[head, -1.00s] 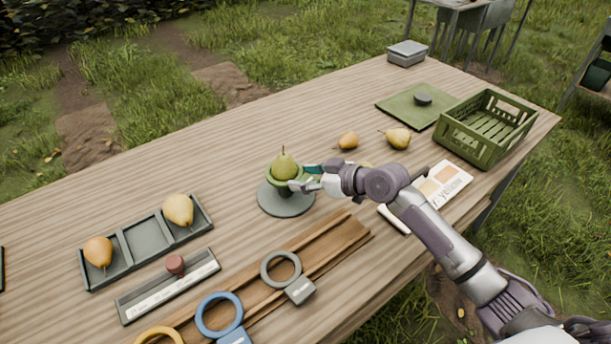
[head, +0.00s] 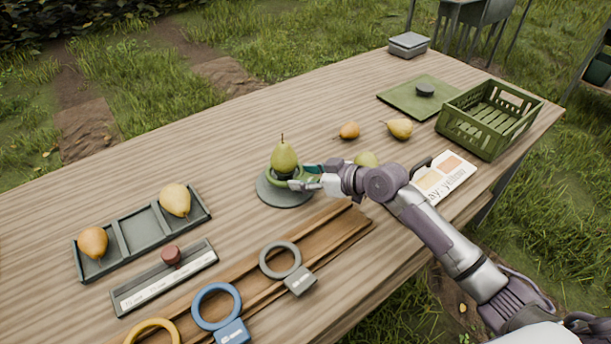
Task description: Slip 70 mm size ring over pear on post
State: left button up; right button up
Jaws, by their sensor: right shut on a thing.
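A green pear (head: 284,157) stands upright on a short dark post on a round grey base (head: 285,200). A green ring (head: 273,184) is around the post, just below the pear's wide part. My right gripper (head: 303,181) is shut on the ring's right side, on its handle as far as I can tell. The fingers partly hide the ring, and its size mark cannot be read. My left gripper is not in view.
A wooden rack (head: 345,228) holds grey (head: 263,262), blue (head: 196,312) and yellow rings. A grey tray (head: 140,233) with two pears stands left, a stamp near it. Loose pears, a colour card (head: 447,178) and a green crate (head: 468,134) are right.

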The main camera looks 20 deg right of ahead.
jog(key=o, duration=1.2)
jog(key=shift+s+d, duration=0.1)
jog(key=v, duration=1.2)
